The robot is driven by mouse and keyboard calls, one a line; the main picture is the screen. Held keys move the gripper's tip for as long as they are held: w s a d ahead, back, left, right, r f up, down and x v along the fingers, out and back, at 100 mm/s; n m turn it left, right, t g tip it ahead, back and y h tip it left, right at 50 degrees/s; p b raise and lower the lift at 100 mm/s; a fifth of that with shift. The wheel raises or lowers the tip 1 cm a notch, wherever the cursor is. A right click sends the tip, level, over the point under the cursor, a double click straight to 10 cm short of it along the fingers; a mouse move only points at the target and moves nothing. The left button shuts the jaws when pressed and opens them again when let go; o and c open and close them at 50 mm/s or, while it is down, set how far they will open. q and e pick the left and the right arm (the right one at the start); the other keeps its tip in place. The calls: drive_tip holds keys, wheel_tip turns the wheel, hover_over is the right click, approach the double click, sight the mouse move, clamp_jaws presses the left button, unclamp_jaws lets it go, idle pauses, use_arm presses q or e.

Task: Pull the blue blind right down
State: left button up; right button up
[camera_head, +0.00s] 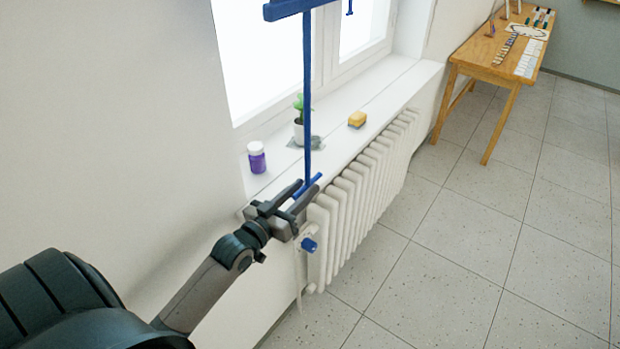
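The blue blind's bottom bar (290,9) crosses the window's top left, cut by the picture's top edge. A long blue rod (307,100) hangs from it and ends in a short blue crossbar handle (314,181) just above the radiator's near end. My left gripper (309,187) is at this handle. Its two dark fingers stand apart, one on each side of the handle, and the gap looks wider than the handle. Contact cannot be made out. My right gripper is not in view.
The sill (365,100) holds a purple-labelled jar (257,158), a potted plant (299,131) and a yellow sponge (357,119). The white radiator (350,205) has a blue valve knob (308,245). A wooden table (480,60) stands back right. The tiled floor is clear.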

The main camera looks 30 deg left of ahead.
use_arm(q)
drive_tip(key=shift+w+d+p, duration=0.1)
drive_tip(key=shift+w+p, duration=0.3)
drive_tip(key=shift+w, duration=1.3)
clamp_jaws()
wheel_tip(320, 180, down, 5)
drive_tip(key=b, duration=0.3)
unclamp_jaws()
